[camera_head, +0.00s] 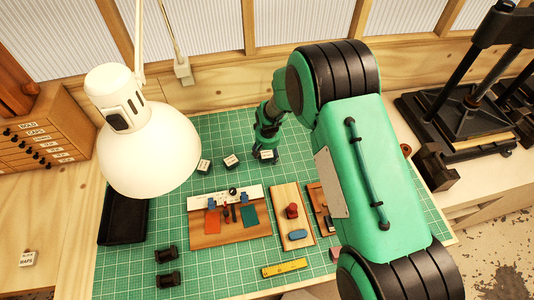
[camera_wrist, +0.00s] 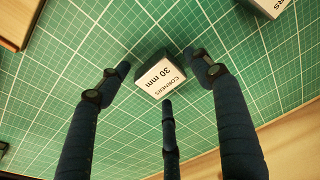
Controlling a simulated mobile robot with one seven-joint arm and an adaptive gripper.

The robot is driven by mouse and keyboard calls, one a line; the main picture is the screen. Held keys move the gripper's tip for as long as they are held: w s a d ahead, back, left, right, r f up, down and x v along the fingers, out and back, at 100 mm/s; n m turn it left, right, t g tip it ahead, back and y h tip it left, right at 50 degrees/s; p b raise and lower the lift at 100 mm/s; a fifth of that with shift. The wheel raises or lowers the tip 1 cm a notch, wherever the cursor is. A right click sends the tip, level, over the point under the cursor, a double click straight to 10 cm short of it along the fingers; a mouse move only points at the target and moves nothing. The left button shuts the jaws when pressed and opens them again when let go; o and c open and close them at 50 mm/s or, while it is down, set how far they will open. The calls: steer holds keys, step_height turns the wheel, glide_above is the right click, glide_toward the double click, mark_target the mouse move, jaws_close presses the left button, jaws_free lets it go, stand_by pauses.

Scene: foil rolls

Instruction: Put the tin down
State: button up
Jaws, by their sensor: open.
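A small dark tin with a white label reading "CORNERS 30 mm" (camera_wrist: 160,78) appears to rest on the green cutting mat (camera_wrist: 50,110). It also shows in the head view (camera_head: 267,155), at the mat's far part. My gripper (camera_wrist: 158,76) is over the tin with its three dark fingers spread around it. The fingers look apart from the tin's sides, though the gap at the lower finger is small. In the head view my gripper (camera_head: 266,142) is partly hidden by its own links and the tin.
Two similar labelled tins (camera_head: 231,161) (camera_head: 203,166) stand to the left on the mat. A wooden board with tools (camera_head: 225,238) lies in front. A white lamp (camera_head: 150,150) hangs at left, and a black press (camera_head: 455,110) stands at right.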

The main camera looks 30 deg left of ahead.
mark_target(268, 158)
steer(key=shift+r, duration=0.2)
step_height(268, 158, up, 12)
steer(key=s+d+b, duration=0.1)
steer(key=shift+f+b, duration=0.15)
steer(key=shift+b, duration=0.15)
steer(key=shift+s+d, duration=0.1)
stand_by(0.8)
stand_by(0.3)
